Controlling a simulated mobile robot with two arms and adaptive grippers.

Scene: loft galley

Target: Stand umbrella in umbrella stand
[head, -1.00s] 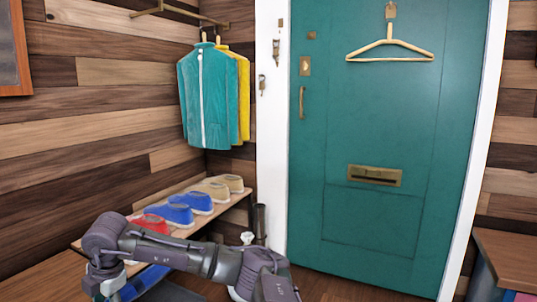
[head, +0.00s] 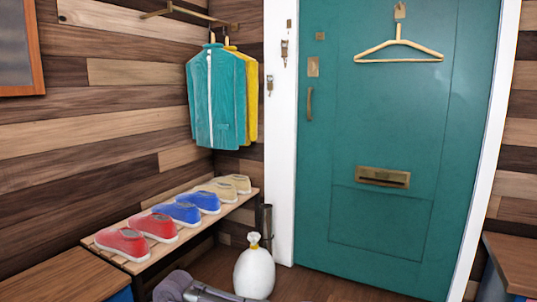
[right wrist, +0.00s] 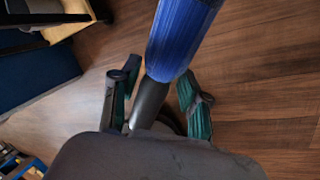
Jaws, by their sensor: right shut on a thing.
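A furled blue umbrella (right wrist: 183,38) shows in the right wrist view, its dark handle (right wrist: 150,98) between the fingers of my right gripper (right wrist: 156,82). The gripper is shut on the handle. The umbrella's far end runs out of the top of that view. In the head view a dark upright tube (head: 265,222), which looks like the umbrella stand, is in the corner beside the white door frame. Its lower part is hidden behind a white rounded object. My left gripper is in neither view.
The white rounded object (head: 254,274) with a yellow top stands on the floor before the tube. A shoe bench (head: 206,218) with red, blue and beige shoes runs along the left wall. A teal door (head: 385,225) is behind. Wood floor shows in the wrist view.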

